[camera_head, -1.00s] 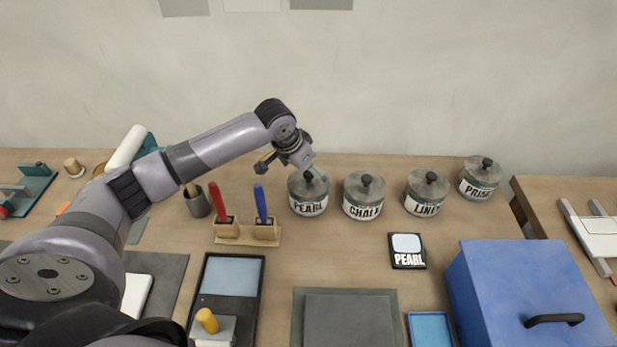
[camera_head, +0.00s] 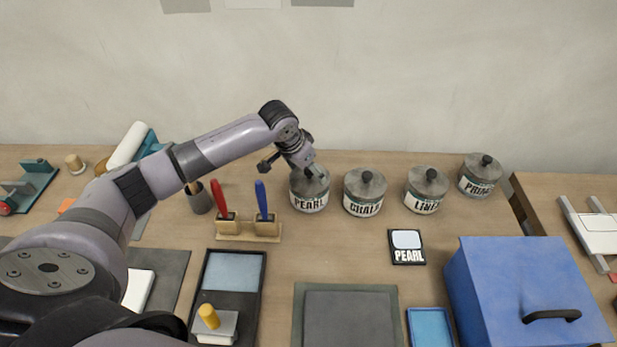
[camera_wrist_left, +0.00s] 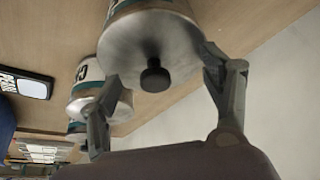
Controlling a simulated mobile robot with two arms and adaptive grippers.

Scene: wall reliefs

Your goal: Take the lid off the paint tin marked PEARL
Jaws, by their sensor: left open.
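The PEARL tin (camera_head: 308,203) stands at the back of the bench, leftmost in a row of tins. Its grey lid (camera_head: 298,183) is on it, and my left gripper (camera_head: 312,170) hides part of the lid and its knob. In the left wrist view the lid (camera_wrist_left: 132,47) faces the camera, with a dark round knob (camera_wrist_left: 155,78) in its middle. My left gripper (camera_wrist_left: 160,72) is open, its fingers apart on either side of the knob. I cannot tell whether they touch the lid. My right gripper is in neither view.
The CHALK tin (camera_head: 363,207) stands close on the right, then the LINEN-like tin (camera_head: 422,205) and another (camera_head: 475,188). A wooden stand (camera_head: 232,230) with red and blue handles is in front left. A PEARL card (camera_head: 407,255) and a blue box (camera_head: 525,285) lie front right.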

